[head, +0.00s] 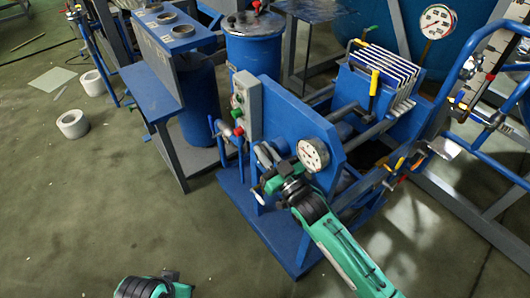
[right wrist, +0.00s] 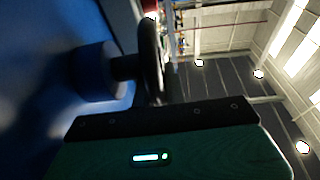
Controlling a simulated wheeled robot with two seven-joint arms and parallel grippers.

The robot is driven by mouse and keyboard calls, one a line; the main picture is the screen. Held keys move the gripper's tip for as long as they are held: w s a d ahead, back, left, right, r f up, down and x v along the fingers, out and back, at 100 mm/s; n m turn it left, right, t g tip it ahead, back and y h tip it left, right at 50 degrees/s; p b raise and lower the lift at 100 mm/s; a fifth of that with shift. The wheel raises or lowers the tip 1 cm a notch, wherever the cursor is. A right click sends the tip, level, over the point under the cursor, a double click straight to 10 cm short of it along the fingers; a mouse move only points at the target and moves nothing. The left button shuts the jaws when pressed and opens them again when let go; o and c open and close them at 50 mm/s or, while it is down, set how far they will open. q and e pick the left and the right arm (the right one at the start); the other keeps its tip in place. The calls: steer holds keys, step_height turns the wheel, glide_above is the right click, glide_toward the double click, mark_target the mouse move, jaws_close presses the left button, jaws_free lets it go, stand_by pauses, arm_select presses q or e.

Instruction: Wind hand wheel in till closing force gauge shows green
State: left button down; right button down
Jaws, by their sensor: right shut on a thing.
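The blue press (head: 330,135) stands at the middle right of the head view. A round white-faced gauge (head: 313,154) is on its near end; its needle and coloured zones are too small to read. My right gripper (head: 266,182) is at the press's near end, left of this gauge, and is shut on the hand wheel. In the head view the gripper and wrist mostly hide the wheel. The right wrist view shows its dark rim (right wrist: 152,55) edge-on at the gripper, with a dark shaft running to a blue body. My left gripper is out of view; only part of my left arm shows at the bottom edge.
A grey control box (head: 247,103) with buttons stands left of the wheel. A second gauge (head: 438,21) is at the upper right, beside a blue tubular frame. A blue bench (head: 150,95) and a drum (head: 253,50) stand behind left. The left floor is mostly clear, with white rolls (head: 73,124).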

steer(key=c, duration=1.4)
jaws_free()
steer(key=shift+c, duration=0.2)
steer(key=v, duration=1.3)
steer(key=shift+s+d, duration=0.25)
steer(key=shift+s, duration=0.05)
steer(key=shift+f, duration=0.15)
